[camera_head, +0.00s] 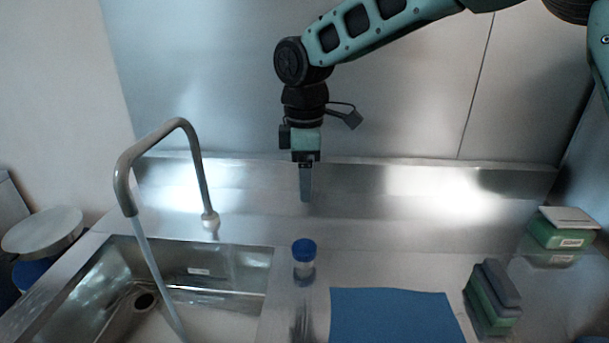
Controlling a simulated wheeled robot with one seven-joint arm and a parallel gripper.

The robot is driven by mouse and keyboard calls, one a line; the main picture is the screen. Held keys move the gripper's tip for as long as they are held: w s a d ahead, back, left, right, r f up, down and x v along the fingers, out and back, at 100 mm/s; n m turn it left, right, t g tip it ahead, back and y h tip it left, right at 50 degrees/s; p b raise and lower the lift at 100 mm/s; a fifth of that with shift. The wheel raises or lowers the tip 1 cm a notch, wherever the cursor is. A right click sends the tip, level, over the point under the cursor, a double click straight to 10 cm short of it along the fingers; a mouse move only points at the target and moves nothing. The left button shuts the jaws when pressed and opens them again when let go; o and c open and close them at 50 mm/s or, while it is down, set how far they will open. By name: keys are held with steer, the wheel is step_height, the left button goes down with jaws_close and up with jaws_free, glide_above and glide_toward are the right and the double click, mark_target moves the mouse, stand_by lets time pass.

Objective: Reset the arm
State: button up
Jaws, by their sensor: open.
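My gripper (305,184) hangs from my arm near the upper middle of the head view, pointing straight down. It is in front of the metal back wall and above the steel counter (400,265). The fingers are seen edge-on, one behind the other, and nothing shows between or below them. A small jar with a blue lid (304,250) stands upright on the counter below my gripper, apart from it.
A sink (200,285) with a tall curved tap (122,180) is at the left, water running from it. A blue mat (390,315) lies at the front. Green and grey boxes (492,295) and a green box with a pale lid (562,228) stand at the right.

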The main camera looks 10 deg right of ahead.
steer(key=s+d+f+m, duration=0.1)
steer(key=s+d+m, duration=0.1)
steer(key=s, duration=0.7)
steer(key=s+d+f+m, duration=0.1)
steer(key=s+d+m, duration=0.2)
steer(key=s, duration=0.7)
steer(key=s+d+f+m, duration=0.2)
steer(key=s+m, duration=0.2)
steer(key=s, duration=0.6)
steer(key=shift+s+d+y, duration=0.2)
steer(key=shift+d+y, duration=0.1)
steer(key=shift+d, duration=0.05)
steer(key=shift+r, duration=0.1)
